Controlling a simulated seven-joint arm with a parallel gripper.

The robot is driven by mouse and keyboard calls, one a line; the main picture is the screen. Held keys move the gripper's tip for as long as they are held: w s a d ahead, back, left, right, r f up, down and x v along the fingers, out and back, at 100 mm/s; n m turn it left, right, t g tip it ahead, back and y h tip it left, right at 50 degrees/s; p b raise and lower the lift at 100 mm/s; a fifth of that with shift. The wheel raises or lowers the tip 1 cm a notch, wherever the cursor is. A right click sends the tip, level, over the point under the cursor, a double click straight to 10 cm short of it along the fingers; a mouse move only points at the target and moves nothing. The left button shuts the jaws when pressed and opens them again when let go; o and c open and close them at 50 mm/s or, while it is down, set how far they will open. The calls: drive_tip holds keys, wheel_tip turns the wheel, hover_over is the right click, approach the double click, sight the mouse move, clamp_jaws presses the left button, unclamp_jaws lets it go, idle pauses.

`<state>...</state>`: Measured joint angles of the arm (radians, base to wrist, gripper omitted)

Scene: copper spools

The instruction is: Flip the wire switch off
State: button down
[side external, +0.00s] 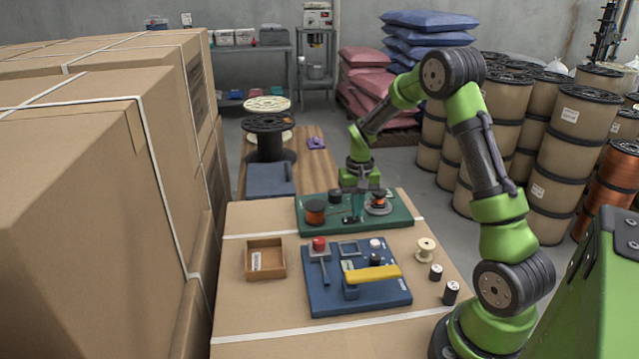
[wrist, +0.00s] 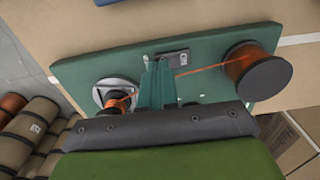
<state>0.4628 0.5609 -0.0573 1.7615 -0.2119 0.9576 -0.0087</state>
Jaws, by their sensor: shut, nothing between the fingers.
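A green board (side external: 400,219) lies on the cardboard-topped work surface. It carries a copper wire spool (side external: 315,211) on the left and a second, smaller copper spool (side external: 378,203) on a round metal base at the right. In the wrist view an orange wire (wrist: 200,68) runs from the large spool towards the middle of the board. A small grey metal plate with a dark part, seemingly the wire switch (wrist: 181,57), sits at the board's edge. My gripper (wrist: 157,66) is shut and empty, its fingertips beside this plate. Whether they touch it is unclear, and the switch position cannot be told.
A blue board (side external: 330,298) with a red knob, a yellow handle and small fittings lies in front of the green board. A small pale spool (side external: 426,250) and two dark cylinders stand right. Large boxes (side external: 90,180) wall the left side.

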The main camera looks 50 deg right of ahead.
drive_tip(key=shift+f, duration=0.55)
drive_tip(key=shift+r, duration=3.55)
